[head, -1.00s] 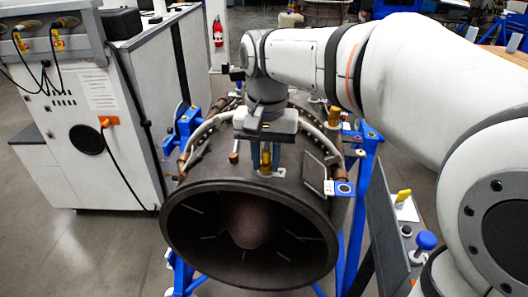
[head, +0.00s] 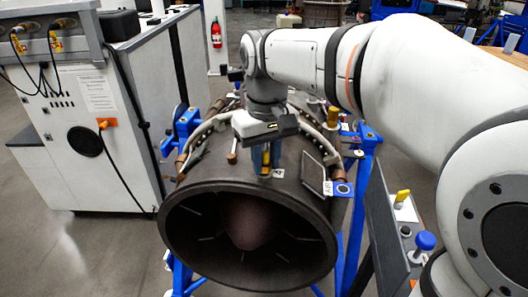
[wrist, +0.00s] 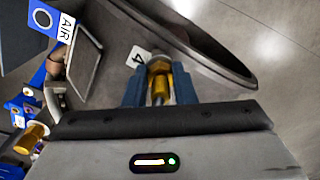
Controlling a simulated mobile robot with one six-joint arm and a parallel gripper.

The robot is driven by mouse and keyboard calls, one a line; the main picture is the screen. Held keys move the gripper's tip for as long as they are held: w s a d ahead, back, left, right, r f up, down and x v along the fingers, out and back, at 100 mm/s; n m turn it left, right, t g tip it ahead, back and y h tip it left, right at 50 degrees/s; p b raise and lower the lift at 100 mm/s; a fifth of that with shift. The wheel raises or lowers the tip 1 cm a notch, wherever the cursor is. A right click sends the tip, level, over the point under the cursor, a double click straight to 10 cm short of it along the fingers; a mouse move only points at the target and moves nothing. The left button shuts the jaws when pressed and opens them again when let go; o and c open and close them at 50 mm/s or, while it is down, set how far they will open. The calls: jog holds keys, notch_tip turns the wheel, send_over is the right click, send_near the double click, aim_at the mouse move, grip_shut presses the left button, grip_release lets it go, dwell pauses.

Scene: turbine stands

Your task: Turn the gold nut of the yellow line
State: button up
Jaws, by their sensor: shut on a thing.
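The gold nut (wrist: 160,84) sits on a fitting on top of the dark turbine casing (head: 215,165), beside a white tag marked 4 (wrist: 136,58). In the wrist view, the blue fingers of my gripper (wrist: 158,90) stand one on each side of the nut, shut on it. In the head view, my gripper (head: 265,160) points down at the casing's top front, and a little gold shows between its fingers. The gripper body hides part of the fitting. I cannot make out a yellow line.
A second gold fitting (head: 333,116) stands behind to the right. An AIR plate (head: 340,189) and dark panel (head: 314,173) are right of my gripper. Blue stand legs (head: 362,190) hold the turbine. A white cabinet (head: 85,125) stands left, with clear floor between.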

aim_at(266, 165)
dwell(0.4)
jog(key=o, duration=1)
jog(key=shift+r+b, duration=0.35)
jog(key=shift+r, duration=3.6)
